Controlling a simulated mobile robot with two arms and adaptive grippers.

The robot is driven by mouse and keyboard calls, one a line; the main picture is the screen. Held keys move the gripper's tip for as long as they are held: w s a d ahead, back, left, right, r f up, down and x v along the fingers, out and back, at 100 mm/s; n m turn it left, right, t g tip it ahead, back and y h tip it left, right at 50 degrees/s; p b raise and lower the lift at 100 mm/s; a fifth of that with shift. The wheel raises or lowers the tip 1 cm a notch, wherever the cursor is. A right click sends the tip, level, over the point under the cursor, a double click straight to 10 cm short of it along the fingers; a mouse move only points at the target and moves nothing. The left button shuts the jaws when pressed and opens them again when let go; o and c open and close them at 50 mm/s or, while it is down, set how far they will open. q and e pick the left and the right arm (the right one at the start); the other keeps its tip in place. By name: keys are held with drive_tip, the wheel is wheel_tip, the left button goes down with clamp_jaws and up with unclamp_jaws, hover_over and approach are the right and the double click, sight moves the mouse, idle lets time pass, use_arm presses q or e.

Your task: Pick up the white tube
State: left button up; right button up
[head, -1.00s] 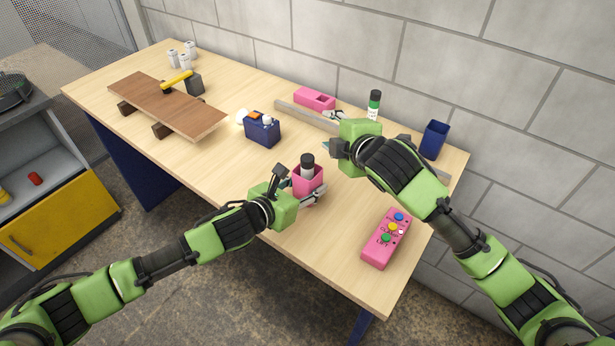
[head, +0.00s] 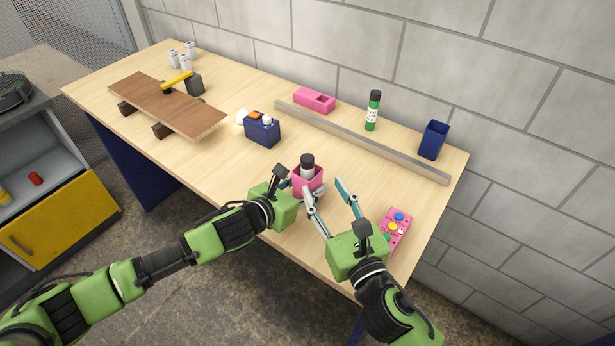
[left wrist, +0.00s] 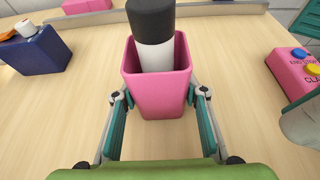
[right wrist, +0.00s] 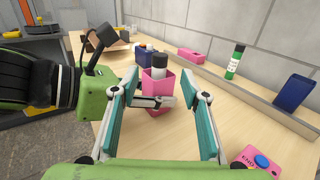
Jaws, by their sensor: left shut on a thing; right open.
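The white tube (head: 307,171) with a black cap stands upright in a pink cup (head: 309,188) near the table's front edge. Its lower part is hidden inside the cup. My left gripper (left wrist: 160,96) is shut on the pink cup, one finger on each side, and the tube (left wrist: 155,55) rises above the rim. My right gripper (head: 325,187) is open and empty, just right of the cup and in front of it. In the right wrist view the cup (right wrist: 154,92) and tube (right wrist: 159,66) show beyond and between its open fingers.
A pink button box (head: 396,228) lies close to my right gripper. A blue box (head: 263,133) stands left of the cup. Behind a grey rail (head: 360,141) are a green tube (head: 372,112), a pink holder (head: 314,100) and an empty-looking blue cup (head: 433,140).

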sight(310, 163)
drive_tip(key=x, duration=1.1)
drive_tip(key=shift+w+f, duration=0.1)
drive_tip(key=shift+w, duration=0.1)
clamp_jaws()
